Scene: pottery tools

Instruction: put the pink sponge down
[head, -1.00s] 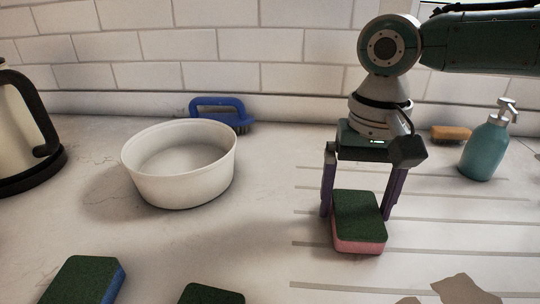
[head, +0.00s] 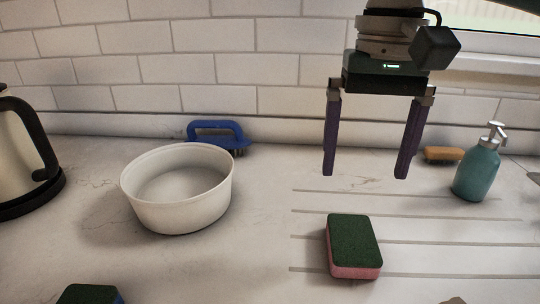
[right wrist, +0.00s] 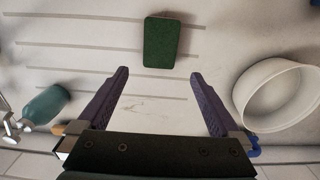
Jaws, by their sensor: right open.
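The pink sponge (head: 353,247) with a dark green top lies flat on the grooved part of the counter in the head view. Its green top also shows in the right wrist view (right wrist: 161,42), beyond the fingertips. My right gripper (head: 365,174) is open and empty, raised above and behind the sponge, clear of it. Its two purple fingers also show wide apart in the right wrist view (right wrist: 159,72). My left gripper is not in view.
A white bowl (head: 180,212) stands left of the sponge. A blue brush (head: 217,132) lies behind the bowl. A teal soap bottle (head: 477,174) and an orange sponge or brush (head: 443,154) are at right. A kettle (head: 22,150) stands far left. A blue sponge (head: 90,294) shows at the bottom edge.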

